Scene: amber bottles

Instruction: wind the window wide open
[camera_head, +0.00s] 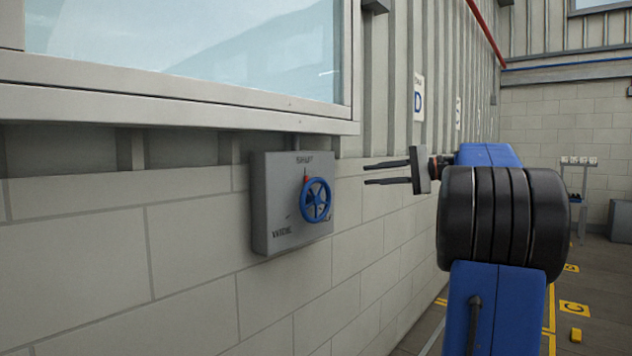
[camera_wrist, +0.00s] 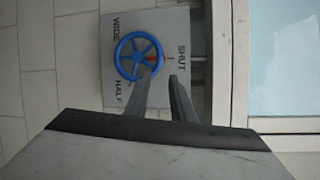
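A blue handwheel (camera_head: 316,200) with spokes sits on the front of a grey wall box (camera_head: 270,215). A red mark (camera_head: 306,180) at the wheel's rim points up toward the word SHUT. In the wrist view the wheel (camera_wrist: 128,41) also shows, with WIDE, SHUT and HALF around it and the red mark on the SHUT side. The window (camera_head: 200,40) is above the box; its pane looks flush in its pale frame. My gripper (camera_head: 366,175) is to the right of the wheel, apart from it. Its two fingers are spread with nothing between them.
A block wall (camera_head: 190,250) runs behind the box, below the window's sill (camera_head: 180,105). Open air lies between my gripper and the wheel. A sign with D (camera_head: 419,98) hangs farther right. A yellow-marked floor and a small stand (camera_head: 578,180) are in the background.

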